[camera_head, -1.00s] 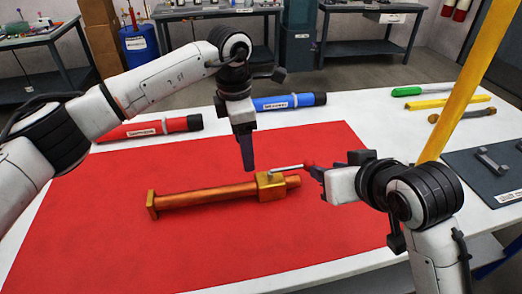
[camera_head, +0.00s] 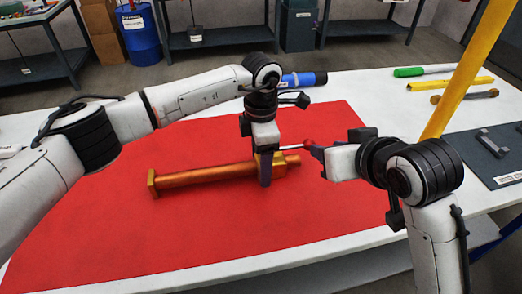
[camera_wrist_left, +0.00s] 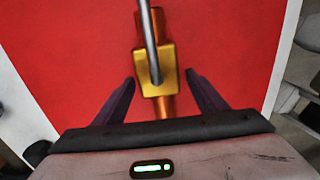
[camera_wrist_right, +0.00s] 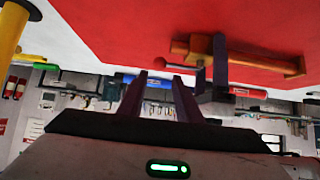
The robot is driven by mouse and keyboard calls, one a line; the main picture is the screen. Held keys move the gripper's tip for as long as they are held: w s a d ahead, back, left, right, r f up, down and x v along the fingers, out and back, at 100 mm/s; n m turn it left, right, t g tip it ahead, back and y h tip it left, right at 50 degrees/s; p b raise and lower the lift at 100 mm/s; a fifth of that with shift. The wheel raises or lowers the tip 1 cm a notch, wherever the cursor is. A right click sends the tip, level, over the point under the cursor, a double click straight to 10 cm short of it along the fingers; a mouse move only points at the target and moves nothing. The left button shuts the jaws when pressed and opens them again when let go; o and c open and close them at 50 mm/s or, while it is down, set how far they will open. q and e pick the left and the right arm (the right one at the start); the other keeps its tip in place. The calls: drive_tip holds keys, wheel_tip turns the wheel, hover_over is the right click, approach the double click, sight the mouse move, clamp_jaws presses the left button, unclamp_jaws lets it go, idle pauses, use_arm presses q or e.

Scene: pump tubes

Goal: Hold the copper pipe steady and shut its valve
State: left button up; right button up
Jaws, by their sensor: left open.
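The copper pipe (camera_head: 205,174) lies on the red mat (camera_head: 110,215), with a brass valve block (camera_head: 281,164) near its right end. A thin metal lever with a red knob (camera_head: 308,144) points right from the block. My left gripper (camera_head: 265,178) is pointed down at the valve block. In the left wrist view its open fingers (camera_wrist_left: 160,82) stand either side of the block (camera_wrist_left: 157,72), with gaps showing. My right gripper (camera_head: 318,152) is beside the red knob. In the right wrist view its fingers (camera_wrist_right: 162,78) are apart, and the knob (camera_wrist_right: 172,64) shows just beyond their tips.
A blue tube-shaped tool (camera_head: 303,79) lies behind my left wrist. A green-handled tool (camera_head: 408,72), a yellow bar (camera_head: 450,84) and a wrench (camera_head: 478,96) lie at the back right. A dark plate (camera_head: 488,165) is at the right. The mat's front is clear.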

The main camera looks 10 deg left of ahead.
use_arm(q)
drive_tip(key=shift+f, duration=0.2)
drive_tip(key=shift+c, duration=0.2)
